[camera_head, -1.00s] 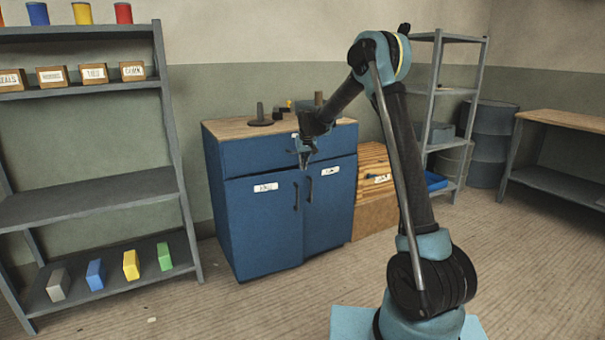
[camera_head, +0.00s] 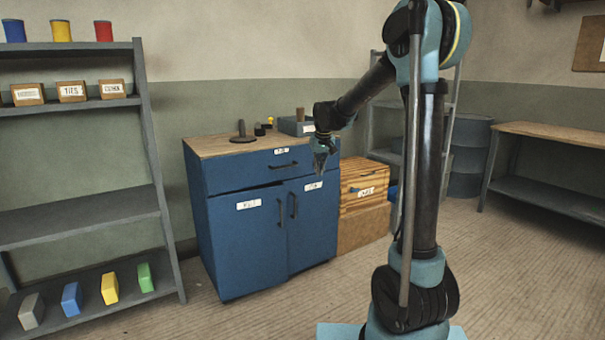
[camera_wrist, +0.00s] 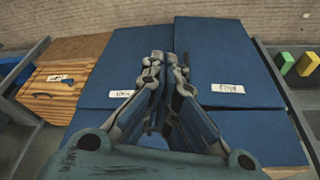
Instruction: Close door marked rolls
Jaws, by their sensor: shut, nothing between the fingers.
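A blue cabinet (camera_head: 234,177) has one drawer above two doors. The left door (camera_head: 245,250) has a white label and a dark gap along its top edge, so it looks slightly ajar. The right door (camera_head: 312,225) looks flush. In the wrist view the labelled left door (camera_wrist: 225,60) is on the right and the other door (camera_wrist: 130,65) on the left. My gripper (camera_head: 320,171) is shut and empty, in front of the cabinet's upper right. Its fingers also show in the wrist view (camera_wrist: 167,62).
A wooden drawer box (camera_head: 364,184) stands right of the cabinet. A grey shelf rack (camera_head: 75,222) with coloured blocks stands left. A dark stand (camera_head: 242,137) and small items are on the cabinet top. A workbench (camera_head: 550,132) is at right. The floor in front is clear.

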